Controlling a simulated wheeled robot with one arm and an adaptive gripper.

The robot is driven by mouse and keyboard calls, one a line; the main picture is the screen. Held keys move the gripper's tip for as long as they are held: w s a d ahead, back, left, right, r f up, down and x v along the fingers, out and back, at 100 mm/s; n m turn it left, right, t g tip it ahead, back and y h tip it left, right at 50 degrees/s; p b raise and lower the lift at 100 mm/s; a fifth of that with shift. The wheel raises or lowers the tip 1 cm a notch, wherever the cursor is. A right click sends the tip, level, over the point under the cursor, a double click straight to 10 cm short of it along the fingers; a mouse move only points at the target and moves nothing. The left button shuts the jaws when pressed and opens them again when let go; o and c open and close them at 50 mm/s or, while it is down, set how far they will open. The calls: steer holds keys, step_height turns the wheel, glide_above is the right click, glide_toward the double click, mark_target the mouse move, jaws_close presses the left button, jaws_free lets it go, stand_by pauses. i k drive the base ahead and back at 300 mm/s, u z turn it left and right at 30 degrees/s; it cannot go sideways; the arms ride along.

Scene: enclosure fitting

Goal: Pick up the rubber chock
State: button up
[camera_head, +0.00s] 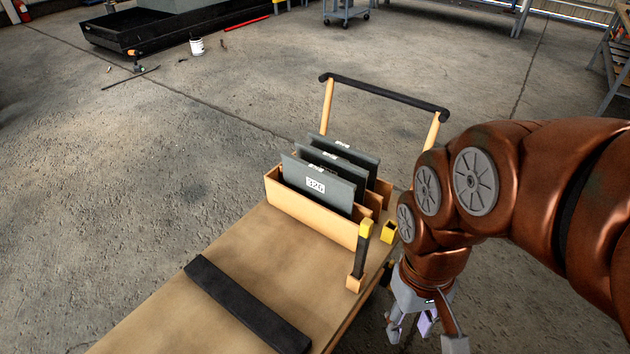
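A long black bar (245,305) lies flat across the tan top of a cart (215,262). It is the most rubber-like piece I see, but I cannot tell for sure that it is the rubber chock. A small yellow block with a dark top (389,232) sits by the cart's right edge; I cannot tell what it is. My gripper (425,336) hangs pointing down, right of the cart and apart from the bar. Its fingers are spread, with nothing clearly held between them. The fingertips reach close to the bottom of the view.
A tan slotted rack (310,215) on the cart holds upright grey panels (318,184), the front one labelled. A black-and-yellow upright piece (361,252) stands in front of it. The cart's black push handle (385,96) rises behind.

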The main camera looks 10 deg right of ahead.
mark_target(388, 268)
steer(key=z, duration=2.4)
steer(key=i, duration=1.8)
steer(key=u, duration=2.45)
